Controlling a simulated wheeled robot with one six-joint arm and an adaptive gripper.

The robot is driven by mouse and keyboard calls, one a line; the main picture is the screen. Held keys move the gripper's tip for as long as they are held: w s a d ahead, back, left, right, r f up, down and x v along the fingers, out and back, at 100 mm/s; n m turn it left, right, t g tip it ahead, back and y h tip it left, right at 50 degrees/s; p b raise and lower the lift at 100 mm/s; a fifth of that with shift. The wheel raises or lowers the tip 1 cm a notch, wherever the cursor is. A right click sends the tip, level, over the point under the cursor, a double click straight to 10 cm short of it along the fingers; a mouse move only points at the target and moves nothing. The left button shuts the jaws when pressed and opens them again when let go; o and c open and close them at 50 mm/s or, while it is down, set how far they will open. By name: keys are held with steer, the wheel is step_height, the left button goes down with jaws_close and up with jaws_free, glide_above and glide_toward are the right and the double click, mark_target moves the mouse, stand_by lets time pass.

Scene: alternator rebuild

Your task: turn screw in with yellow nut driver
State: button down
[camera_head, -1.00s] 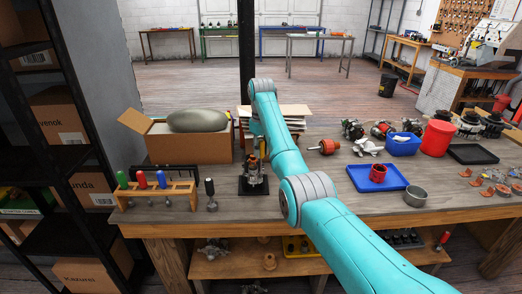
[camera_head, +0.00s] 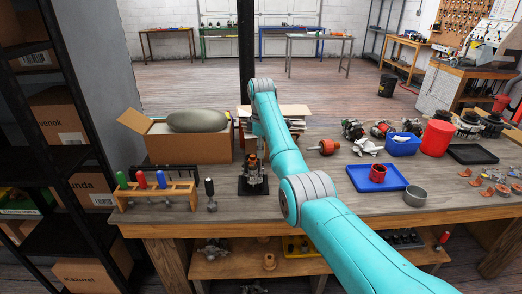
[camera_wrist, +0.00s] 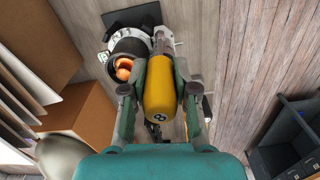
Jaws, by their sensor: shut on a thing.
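My gripper (camera_wrist: 161,80) is shut on the yellow handle of the nut driver (camera_wrist: 160,98) in the wrist view, one finger on each side. The driver points away from the camera toward the alternator part (camera_wrist: 128,46), which has copper-coloured windings inside. In the head view the alternator part (camera_head: 252,180) stands upright on a dark plate, under the end of my arm. The driver's tip and the screw are hidden, so I cannot tell whether they touch.
A rack (camera_head: 157,191) with green, red and blue handled drivers stands to the left, with a black-handled tool (camera_head: 210,192) beside it. An open cardboard box (camera_head: 188,148) is behind. A blue tray (camera_head: 366,184) holds a red part to the right.

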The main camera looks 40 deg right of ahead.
steer(key=shift+f, duration=0.5)
stand_by(0.8)
steer(key=m, duration=0.9)
steer(key=shift+a+m, duration=0.1)
steer(key=shift+m, duration=0.3)
steer(key=m, duration=0.5)
steer(key=shift+m, duration=1.6)
steer(key=m, duration=0.2)
steer(key=shift+m, duration=0.3)
steer(key=m, duration=0.4)
